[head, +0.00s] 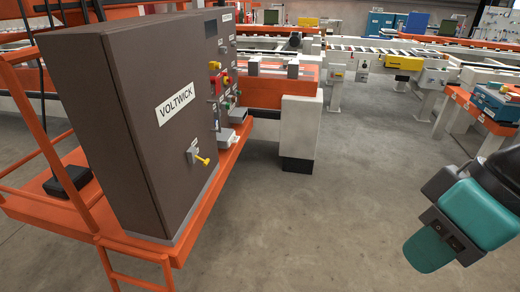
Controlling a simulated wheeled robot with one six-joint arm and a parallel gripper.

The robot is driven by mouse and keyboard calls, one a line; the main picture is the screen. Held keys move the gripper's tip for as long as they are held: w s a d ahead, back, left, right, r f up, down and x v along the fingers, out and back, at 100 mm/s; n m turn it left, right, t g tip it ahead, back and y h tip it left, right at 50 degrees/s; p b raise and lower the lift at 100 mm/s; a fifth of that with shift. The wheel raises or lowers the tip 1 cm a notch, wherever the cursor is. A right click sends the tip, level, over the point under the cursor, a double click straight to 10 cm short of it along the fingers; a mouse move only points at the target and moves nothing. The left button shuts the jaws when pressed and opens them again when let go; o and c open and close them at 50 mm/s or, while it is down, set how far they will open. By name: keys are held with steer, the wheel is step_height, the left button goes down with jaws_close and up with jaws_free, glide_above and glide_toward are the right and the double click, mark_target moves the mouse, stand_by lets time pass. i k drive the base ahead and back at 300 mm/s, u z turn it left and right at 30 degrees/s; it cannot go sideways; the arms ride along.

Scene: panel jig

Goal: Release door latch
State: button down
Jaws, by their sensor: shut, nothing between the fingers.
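A tall dark brown cabinet (125,100) with a white VOLTWICK label stands at the left. Its broad door face is flat to its frame, as far as I can tell. A small latch (203,160) with a yellow handle sits low on that face, near the right edge, beside a small pale tag. The handle sticks out to the right. My gripper (427,256) is at the lower right, teal and dark, pointing down and left. It is shut and empty, well apart from the latch.
The cabinet stands on an orange platform (130,248) with rails. A side panel (222,85) carries red and yellow controls. A pale post (300,130) stands behind. Open grey floor (320,220) lies between cabinet and gripper. An orange table (490,108) with a blue box is at the right.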

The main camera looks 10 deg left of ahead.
mark_target(206, 162)
steer(key=z, duration=0.1)
steer(key=i, duration=1.1)
steer(key=u, duration=0.45)
steer(key=i, duration=0.6)
steer(key=u, duration=0.25)
